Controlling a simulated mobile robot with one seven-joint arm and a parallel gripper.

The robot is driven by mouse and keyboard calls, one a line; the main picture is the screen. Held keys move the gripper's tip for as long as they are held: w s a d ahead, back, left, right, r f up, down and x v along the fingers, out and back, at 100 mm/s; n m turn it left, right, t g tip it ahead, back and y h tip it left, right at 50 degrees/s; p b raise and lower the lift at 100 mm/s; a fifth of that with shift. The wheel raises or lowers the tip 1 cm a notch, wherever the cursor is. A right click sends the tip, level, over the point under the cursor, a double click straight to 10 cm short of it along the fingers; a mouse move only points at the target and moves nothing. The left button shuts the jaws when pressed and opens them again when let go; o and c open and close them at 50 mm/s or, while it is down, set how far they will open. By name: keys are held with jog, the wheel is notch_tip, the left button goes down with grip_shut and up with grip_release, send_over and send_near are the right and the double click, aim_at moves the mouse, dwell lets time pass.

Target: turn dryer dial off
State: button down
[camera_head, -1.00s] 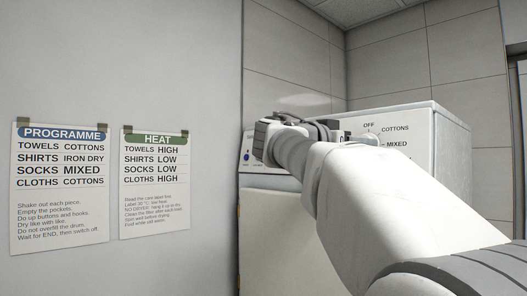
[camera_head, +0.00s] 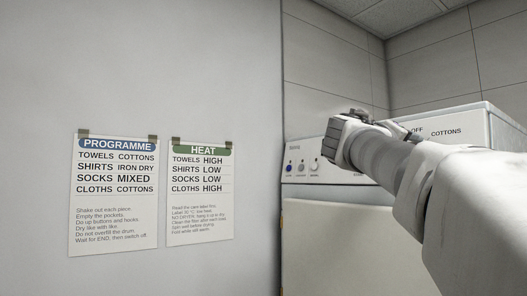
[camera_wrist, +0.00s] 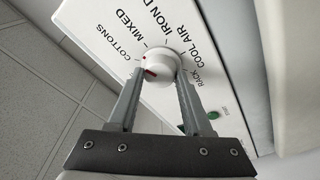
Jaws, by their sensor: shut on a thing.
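The dryer dial (camera_wrist: 160,66) is a round white knob with red marks, seen in the wrist view on the white control panel (camera_wrist: 215,75). Labels COTTONS, MIXED, an IRON label partly cut off, COOL AIR and RACK stand around it. My gripper (camera_wrist: 159,74) is shut on the dial, one finger on each side. The red mark on the knob's face lies toward the lower left, near the left finger; the label there is hidden. In the head view my arm covers the dial; OFF, partly covered, and COTTONS show on the dryer (camera_head: 465,125).
Small buttons (camera_head: 301,167) sit at the panel's left end. A PROGRAMME sheet (camera_head: 114,195) and a HEAT sheet (camera_head: 201,192) hang on the grey wall to the left. A green light (camera_wrist: 213,115) shows beside the right finger.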

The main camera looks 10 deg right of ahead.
jog(key=shift+s+d+r+n+y+p, duration=0.1)
jog(key=shift+n+y+p, duration=0.45)
jog(key=shift+n+p, duration=1.55)
jog(key=shift+a+r+n+y+p, duration=0.15)
jog(key=shift+n+y+p, duration=0.35)
jog(key=shift+n+p, duration=1.65)
jog(key=shift+s+d+r+n+y+p, duration=0.15)
jog(key=shift+n+y+p, duration=0.4)
jog(key=shift+n+p, duration=1.55)
jog(key=shift+w+f+n+b, duration=0.15)
jog(key=shift+n+b, duration=0.55)
jog(key=shift+n, duration=0.35)
jog(key=shift+c, duration=1.6)
grip_release()
